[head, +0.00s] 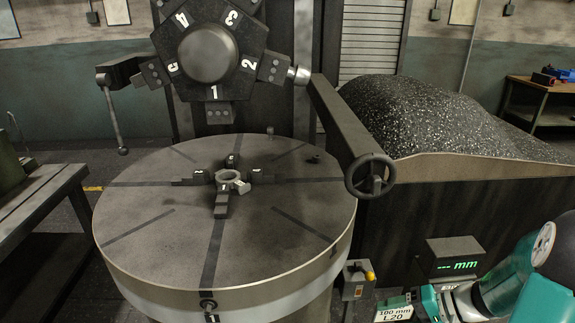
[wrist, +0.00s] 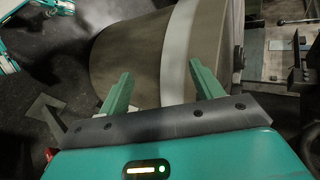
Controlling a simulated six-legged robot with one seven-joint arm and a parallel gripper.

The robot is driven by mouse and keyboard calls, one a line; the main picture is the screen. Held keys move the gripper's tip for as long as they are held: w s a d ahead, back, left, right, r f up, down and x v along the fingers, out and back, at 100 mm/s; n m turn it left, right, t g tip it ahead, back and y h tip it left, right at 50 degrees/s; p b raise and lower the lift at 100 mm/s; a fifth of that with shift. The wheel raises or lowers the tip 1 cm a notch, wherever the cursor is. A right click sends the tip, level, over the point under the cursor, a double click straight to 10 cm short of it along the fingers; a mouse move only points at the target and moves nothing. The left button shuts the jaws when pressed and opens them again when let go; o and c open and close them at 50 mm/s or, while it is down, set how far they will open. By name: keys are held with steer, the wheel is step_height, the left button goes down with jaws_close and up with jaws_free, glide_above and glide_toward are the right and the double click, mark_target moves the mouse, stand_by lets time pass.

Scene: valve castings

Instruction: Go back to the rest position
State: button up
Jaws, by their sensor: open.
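My gripper (wrist: 161,97) shows in the wrist view with its two green fingers spread apart and nothing between them. The side of the round machine table (wrist: 130,50) lies beyond the fingers; whether they touch it I cannot tell, but a gap seems to show. In the head view my teal arm is at the lower right, and the gripper's fingers are not clearly seen there. The round table (head: 150,235) carries a small grey ring-shaped casting (head: 229,177) held among dark chuck jaws (head: 221,207) at its centre.
A numbered turret (head: 208,55) hangs above the table. An arm with a handwheel (head: 370,176) reaches over its right side. A small display reading "mm" (head: 455,258) stands near my arm. A bin of dark chips (head: 440,115) is behind, and a bench (head: 40,205) at left.

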steer(key=s+a+r+n+t+h, duration=0.1)
steer(key=s+a+r+n+h, duration=0.1)
steer(key=s+a+r+h, duration=0.3)
steer(key=s+a+r+n+t+h, duration=0.1)
steer(key=s+a+r+h, duration=0.4)
steer(key=r, duration=0.9)
steer(key=shift+s+a+n+t+h, duration=0.3)
steer(key=shift+s+n+h, duration=0.1)
steer(key=shift+n, duration=0.4)
